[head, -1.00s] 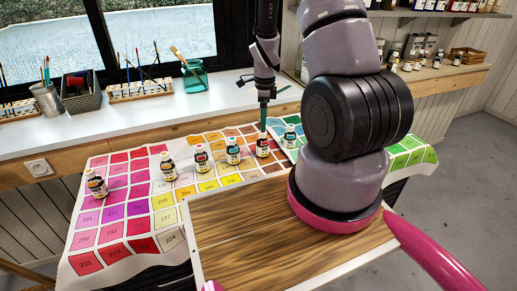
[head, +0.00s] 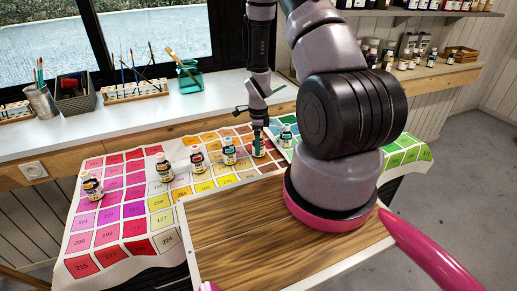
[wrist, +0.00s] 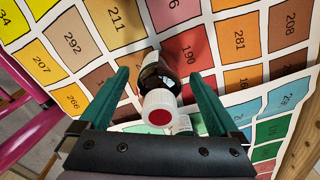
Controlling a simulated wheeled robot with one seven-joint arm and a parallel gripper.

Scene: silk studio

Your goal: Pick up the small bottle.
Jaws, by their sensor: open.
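A small dark bottle (wrist: 150,82) with a white, red-dotted cap lies between the fingers of my gripper (wrist: 158,74) in the wrist view. The green fingers are open, one on each side of the bottle, with a gap at both sides. In the head view my gripper (head: 259,143) is down around a small bottle (head: 259,153) in the row on the colour chart. The fingers partly cover that bottle. It appears upright on the chart.
Similar bottles stand to the left, the nearest (head: 229,155) close beside my gripper, and another (head: 287,139) stands to the right. They rest on a numbered colour chart (head: 140,262). The white windowsill (head: 130,112) holds brushes, a basket and a green jar.

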